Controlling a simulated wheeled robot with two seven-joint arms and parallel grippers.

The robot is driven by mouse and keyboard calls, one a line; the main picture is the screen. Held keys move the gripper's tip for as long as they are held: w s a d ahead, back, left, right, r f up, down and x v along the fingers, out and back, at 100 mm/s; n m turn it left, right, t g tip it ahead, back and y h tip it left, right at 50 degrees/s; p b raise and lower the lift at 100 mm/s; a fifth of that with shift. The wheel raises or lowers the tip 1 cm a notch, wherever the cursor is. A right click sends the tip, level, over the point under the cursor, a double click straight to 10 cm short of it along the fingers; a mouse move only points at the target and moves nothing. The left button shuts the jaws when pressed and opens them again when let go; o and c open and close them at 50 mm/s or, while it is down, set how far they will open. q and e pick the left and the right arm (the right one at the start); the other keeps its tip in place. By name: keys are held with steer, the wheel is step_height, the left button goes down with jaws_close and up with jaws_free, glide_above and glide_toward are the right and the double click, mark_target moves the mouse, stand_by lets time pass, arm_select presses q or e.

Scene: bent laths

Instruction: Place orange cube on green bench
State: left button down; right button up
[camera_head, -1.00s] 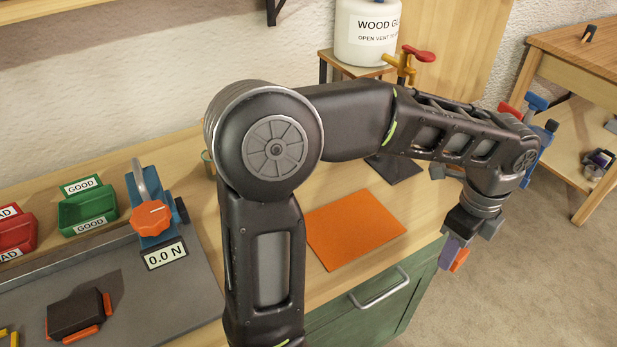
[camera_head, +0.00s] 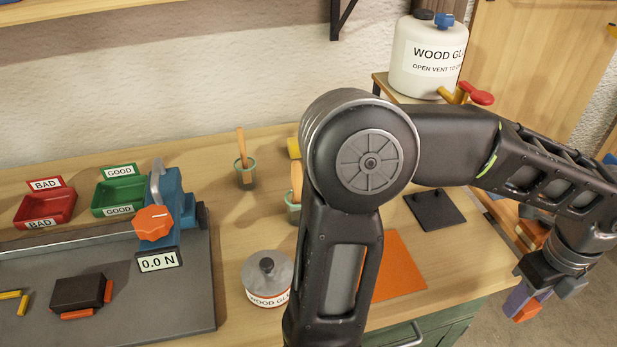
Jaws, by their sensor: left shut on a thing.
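My left arm crosses the middle of the head view, and its gripper (camera_head: 527,300) hangs at the lower right, beyond the right end of the bench. It is shut on an orange cube (camera_head: 528,310), which shows only in part beside the purple-grey finger. Gripper and cube are apart from the bench. The bench (camera_head: 462,322) has a green front with a metal handle and a pale wooden top. My right gripper is not in view.
An orange mat (camera_head: 398,268) lies on the bench top, partly behind my arm. A dark plate (camera_head: 434,209), a wood glue tin (camera_head: 267,280) and a grey board (camera_head: 180,300) with a blue clamp (camera_head: 170,205) also take up room. Red (camera_head: 45,206) and green (camera_head: 120,192) bins stand at left.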

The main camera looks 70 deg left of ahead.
arm_select(q)
steer(key=shift+a, duration=0.1)
steer(key=p, duration=0.2)
glide_above(458, 245)
steer(key=d, duration=0.1)
steer(key=shift+d, duration=0.2)
steer(key=shift+a+r+p, duration=0.1)
steer(key=shift+a+p, duration=0.25)
steer(key=shift+a, duration=0.05)
steer(key=f, duration=0.3)
steer(key=shift+a+f, duration=0.1)
steer(key=shift+a, duration=0.25)
steer(key=shift+f, duration=0.25)
steer(key=shift+f, duration=0.15)
steer(key=c, duration=0.9)
jaws_free()
steer(key=shift+c, duration=0.2)
